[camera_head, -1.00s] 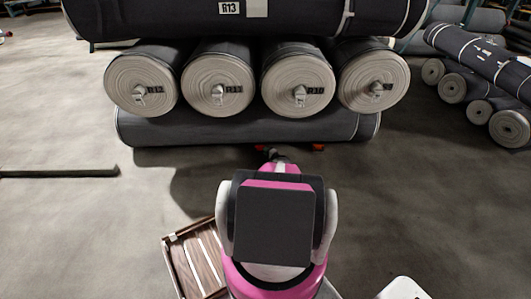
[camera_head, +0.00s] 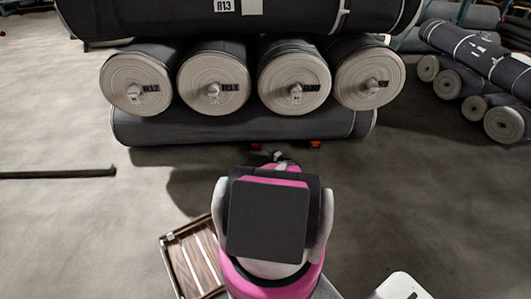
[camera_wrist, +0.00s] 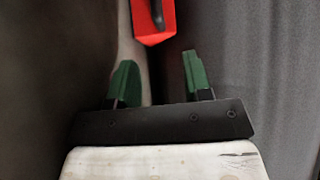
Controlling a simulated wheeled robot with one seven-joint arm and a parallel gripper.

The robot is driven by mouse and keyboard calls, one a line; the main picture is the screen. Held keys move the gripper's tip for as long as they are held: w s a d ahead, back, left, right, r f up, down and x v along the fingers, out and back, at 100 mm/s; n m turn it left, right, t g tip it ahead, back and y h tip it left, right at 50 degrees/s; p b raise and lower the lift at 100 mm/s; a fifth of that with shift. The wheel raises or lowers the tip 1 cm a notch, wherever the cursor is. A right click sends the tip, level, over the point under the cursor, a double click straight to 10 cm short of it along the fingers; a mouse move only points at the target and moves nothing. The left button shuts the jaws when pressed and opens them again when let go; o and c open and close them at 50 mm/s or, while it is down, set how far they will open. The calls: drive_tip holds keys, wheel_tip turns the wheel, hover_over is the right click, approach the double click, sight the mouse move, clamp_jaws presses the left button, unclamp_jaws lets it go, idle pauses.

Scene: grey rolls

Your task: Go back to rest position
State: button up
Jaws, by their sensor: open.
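My arm's pink, white and black links rise in the lower middle of the head view, and its end reaches toward the bottom roll. My gripper is mostly hidden there behind my own arm. In the wrist view my gripper (camera_wrist: 160,82) has two green fingers, spread apart with nothing between them. A red block (camera_wrist: 155,22) with a dark opening lies beyond the fingertips, apart from them. Grey roll material (camera_wrist: 270,70) fills the right side of that view.
A bottom grey roll (camera_head: 220,128) lies crosswise, with several rolls end-on (camera_head: 294,82) above it and roll R13 (camera_head: 160,15) on top. Small red-orange blocks (camera_head: 315,144) sit at the bottom roll. A wooden crate (camera_head: 175,262) is at lower left.

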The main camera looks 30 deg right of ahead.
drive_tip(key=shift+v, duration=1.3)
drive_tip(key=a+r+n+g+y, duration=0.3)
drive_tip(key=a+r, duration=0.5)
drive_tip(key=a, duration=0.3)
drive_tip(key=a+r+n+g+y, duration=0.2)
drive_tip(key=a+r, duration=0.5)
drive_tip(key=a, duration=0.4)
drive_tip(key=s+a+r+n+g, duration=0.35)
drive_tip(key=a+r, duration=0.35)
drive_tip(key=a, duration=0.4)
drive_tip(key=s+a+r+n+g, duration=0.2)
drive_tip(key=s+a+r+g, duration=0.15)
drive_tip(key=a+r, duration=0.6)
drive_tip(key=s+a+r+n+g+h, duration=0.1)
drive_tip(key=s+a+r+h, duration=0.2)
drive_tip(key=s+a+r, duration=0.3)
drive_tip(key=s+a+r+n+g+h, duration=0.2)
drive_tip(key=s+a+r, duration=0.5)
drive_tip(key=s, duration=0.5)
drive_tip(key=s+a+r+n+g+h, duration=0.1)
drive_tip(key=s+a+r+h, duration=0.3)
drive_tip(key=s, duration=0.5)
wheel_tip(320, 180, up, 4)
drive_tip(key=a+g, duration=0.1)
drive_tip(key=a, duration=0.1)
drive_tip(key=shift+s+a, duration=0.3)
drive_tip(key=shift+a, duration=0.05)
drive_tip(key=shift+f+n, duration=0.2)
drive_tip(key=shift+n, duration=0.05)
